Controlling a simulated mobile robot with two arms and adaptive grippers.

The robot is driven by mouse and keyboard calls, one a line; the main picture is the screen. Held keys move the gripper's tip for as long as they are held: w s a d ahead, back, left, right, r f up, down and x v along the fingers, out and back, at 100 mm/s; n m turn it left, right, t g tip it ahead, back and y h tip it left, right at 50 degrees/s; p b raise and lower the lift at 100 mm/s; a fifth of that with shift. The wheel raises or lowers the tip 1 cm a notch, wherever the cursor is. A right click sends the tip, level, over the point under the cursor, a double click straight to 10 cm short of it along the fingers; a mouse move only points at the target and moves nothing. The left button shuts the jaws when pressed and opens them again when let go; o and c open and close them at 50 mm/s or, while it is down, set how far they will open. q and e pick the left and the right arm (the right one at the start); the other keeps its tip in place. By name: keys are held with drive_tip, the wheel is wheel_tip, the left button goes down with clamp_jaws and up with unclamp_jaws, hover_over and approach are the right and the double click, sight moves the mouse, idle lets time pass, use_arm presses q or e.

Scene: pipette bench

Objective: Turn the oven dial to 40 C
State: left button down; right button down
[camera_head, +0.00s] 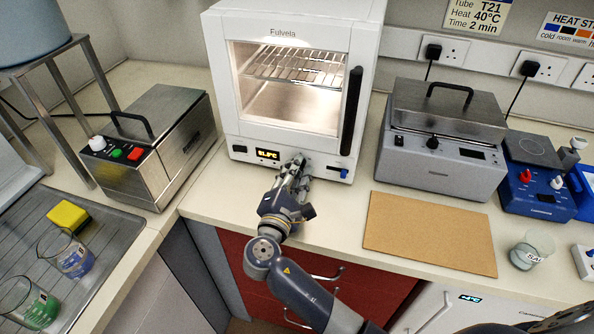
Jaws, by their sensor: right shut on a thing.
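The white oven (290,80), marked Fulvela, stands at the back centre with its lit chamber and wire racks visible through the door window. Its small display (268,154) glows orange, but the digits are too small to read surely. My right gripper (299,164) is at the oven's lower front panel, right of the display. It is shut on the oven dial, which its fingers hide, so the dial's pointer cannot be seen. A wall sign (478,15) reads Tube T21, Heat 40°C, Time 2 min. My left gripper is not in view.
A blue switch (339,173) sits on the oven panel right of my gripper. A steel bath (155,145) stands left; a grey lidded unit (440,145) and blue hotplate (538,175) stand right. A brown board (428,233) lies in front. Beakers stand on the left drainer.

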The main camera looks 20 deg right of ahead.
drive_tip(key=shift+r+n+p, duration=0.2)
drive_tip(key=shift+n+p, duration=0.3)
drive_tip(key=shift+p, duration=0.15)
drive_tip(key=n+p, duration=0.6)
drive_tip(key=shift+a+r+p, duration=0.1)
drive_tip(key=shift+r+p, duration=0.05)
drive_tip(key=shift+p, duration=0.15)
drive_tip(key=n+p, duration=0.3)
drive_tip(key=shift+w+n, duration=0.1)
drive_tip(key=shift+n, duration=0.2)
drive_tip(key=n+p, duration=0.2)
drive_tip(key=n, duration=0.1)
drive_tip(key=shift+a+n+p, duration=0.1)
drive_tip(key=shift+n+p, duration=0.2)
drive_tip(key=shift+p, duration=0.1)
drive_tip(key=n+p, duration=0.3)
drive_tip(key=n, duration=0.1)
drive_tip(key=shift+w+n, duration=0.1)
drive_tip(key=shift+n, duration=0.2)
drive_tip(key=n+p, duration=0.1)
drive_tip(key=n, duration=0.2)
drive_tip(key=shift+a+f+n+p, duration=0.1)
drive_tip(key=shift+f+n+p, duration=0.1)
drive_tip(key=shift+n+p, duration=0.15)
drive_tip(key=shift+f+n+p, duration=0.15)
drive_tip(key=shift+n+p, duration=0.15)
drive_tip(key=shift+n, duration=2.45)
drive_tip(key=shift+f, duration=0.1)
